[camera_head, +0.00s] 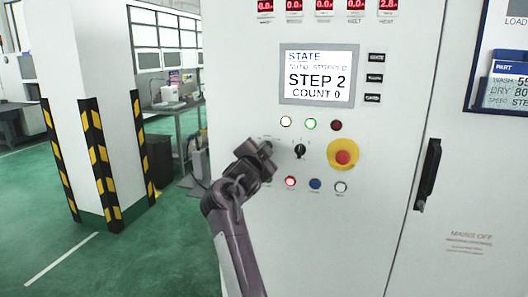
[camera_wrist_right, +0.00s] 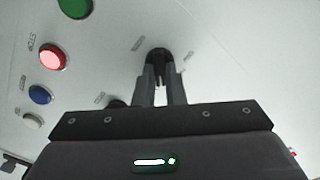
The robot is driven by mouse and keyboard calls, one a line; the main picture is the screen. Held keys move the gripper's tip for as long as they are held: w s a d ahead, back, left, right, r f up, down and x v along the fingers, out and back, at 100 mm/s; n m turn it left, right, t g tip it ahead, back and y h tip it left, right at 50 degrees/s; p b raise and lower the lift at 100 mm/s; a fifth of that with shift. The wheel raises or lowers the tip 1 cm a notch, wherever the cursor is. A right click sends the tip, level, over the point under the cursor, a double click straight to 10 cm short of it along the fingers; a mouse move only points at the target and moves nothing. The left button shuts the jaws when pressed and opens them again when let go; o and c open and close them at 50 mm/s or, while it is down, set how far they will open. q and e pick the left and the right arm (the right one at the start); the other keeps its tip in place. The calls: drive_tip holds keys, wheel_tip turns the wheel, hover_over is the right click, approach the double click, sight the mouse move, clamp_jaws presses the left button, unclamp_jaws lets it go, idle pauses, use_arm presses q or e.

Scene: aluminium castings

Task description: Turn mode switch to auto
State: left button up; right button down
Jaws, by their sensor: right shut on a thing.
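A light grey control panel (camera_head: 370,240) fills the middle of the head view. My right gripper (camera_head: 267,149) is at its left part, below the indicator lamps, shut on a black rotary switch. That switch shows between the fingertips in the right wrist view (camera_wrist_right: 158,54); my gripper hides it in the head view. A second black rotary switch (camera_head: 300,150) stands just right of my gripper, partly hidden in the wrist view (camera_wrist_right: 117,103). I cannot read which one is labelled mode. My left gripper is not in view.
A screen (camera_head: 318,75) reads STEP 2, COUNT 0, with a blurred state line. Red (camera_head: 290,181), blue (camera_head: 315,183) and white (camera_head: 340,187) buttons sit below. A red emergency stop (camera_head: 343,157) on yellow is right. A striped pillar (camera_head: 95,150) stands left.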

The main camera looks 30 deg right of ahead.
drive_tip(key=c, duration=1.5)
unclamp_jaws()
drive_tip(key=b+v, duration=0.2)
drive_tip(key=v, duration=0.6)
drive_tip(key=shift+d, duration=0.1)
